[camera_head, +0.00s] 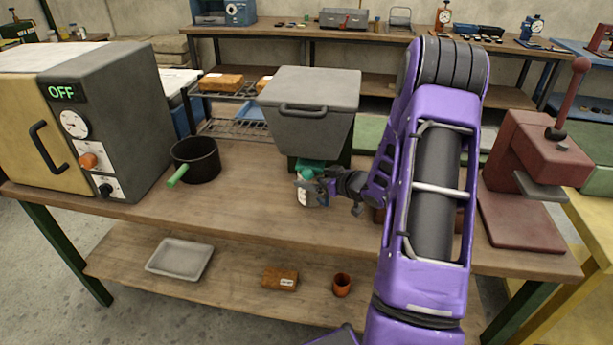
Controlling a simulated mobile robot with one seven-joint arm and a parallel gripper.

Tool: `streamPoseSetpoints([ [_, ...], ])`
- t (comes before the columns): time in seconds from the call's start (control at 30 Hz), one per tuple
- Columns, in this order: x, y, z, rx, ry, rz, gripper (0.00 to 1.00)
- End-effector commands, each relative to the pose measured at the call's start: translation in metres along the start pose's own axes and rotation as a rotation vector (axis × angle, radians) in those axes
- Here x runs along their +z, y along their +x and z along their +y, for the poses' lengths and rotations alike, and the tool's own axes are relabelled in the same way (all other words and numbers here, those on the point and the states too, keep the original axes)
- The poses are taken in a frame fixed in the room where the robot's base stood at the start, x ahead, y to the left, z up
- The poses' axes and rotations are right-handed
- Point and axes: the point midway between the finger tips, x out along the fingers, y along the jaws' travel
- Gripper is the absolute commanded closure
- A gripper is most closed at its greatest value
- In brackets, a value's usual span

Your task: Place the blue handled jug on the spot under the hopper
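A grey hopper (312,95) with a front handle stands on the wooden bench. Under it is a small teal part (308,168), and I cannot tell whether this is the spot or part of a jug. My gripper (310,184) is just in front of the hopper's base, low over the bench. A small pale grey-white object (312,197) shows at its fingers, partly hidden. I cannot make out whether it is the jug, and no blue handle shows clearly. The fingers are too small and overlapped to tell whether they are open or shut.
A black pot with a green handle (196,160) stands left of the hopper, beside a grey oven marked OFF (110,120). A red press (525,180) stands at the right. The bench top (240,205) between pot and gripper is clear. A tray (180,259) lies on the lower shelf.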

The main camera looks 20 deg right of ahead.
Motion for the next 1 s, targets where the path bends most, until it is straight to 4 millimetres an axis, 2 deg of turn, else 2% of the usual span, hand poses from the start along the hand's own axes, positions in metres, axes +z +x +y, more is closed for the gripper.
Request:
streamPoseSetpoints([
  [0.37,0.004,0.001,0.0,0.0,0.0,0.0,0.71],
  [0.4,0.003,0.001,0.0,0.001,0.0,0.0,0.04],
  [0.43,0.003,0.001,0.0,0.001,0.0,0.0,0.0],
  [0.77,-0.001,-0.003,0.001,0.002,0.0,0.0,0.0],
  [0.87,-0.001,-0.017,0.002,0.004,0.0,0.0,0.0],
  [1.0,-0.001,-0.047,0.002,0.005,0.001,-0.001,0.0],
])
